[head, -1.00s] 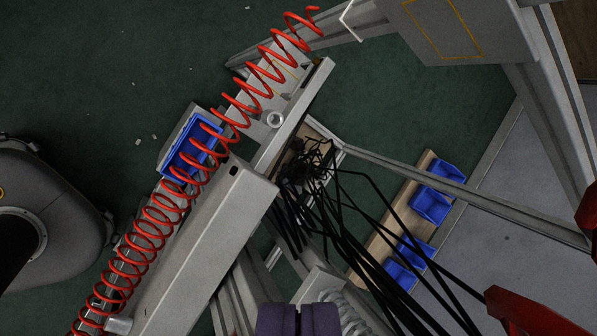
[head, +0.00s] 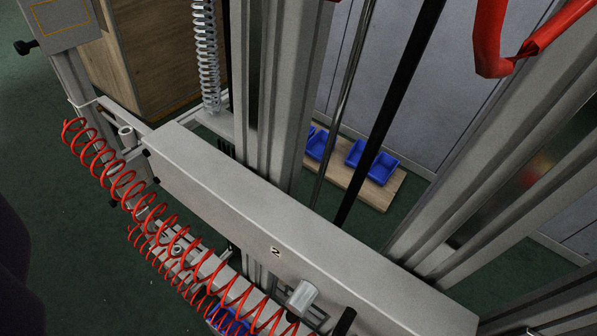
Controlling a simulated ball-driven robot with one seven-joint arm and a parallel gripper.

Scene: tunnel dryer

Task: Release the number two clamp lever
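A grey box beam (head: 220,190) crosses the view from the upper left to the lower right. A small label with the digit 2 (head: 275,252) is on it. Below the label a short pale grey cylinder (head: 301,297) sticks out by the beam's lower edge. A black rod-like part (head: 343,322) shows beside it, cut by the bottom edge. I cannot tell whether either is the number two clamp lever, or whether it is clamped. My gripper's fingers are not in view; a dark, blurred shape fills the lower left edge.
A red coiled hose (head: 150,215) hangs along the beam's lower left side. Tall aluminium posts (head: 272,90) and a black bar (head: 385,120) rise behind it. Blue bins (head: 370,162) stand on a wooden board beyond. A red part (head: 490,50) hangs at the top right.

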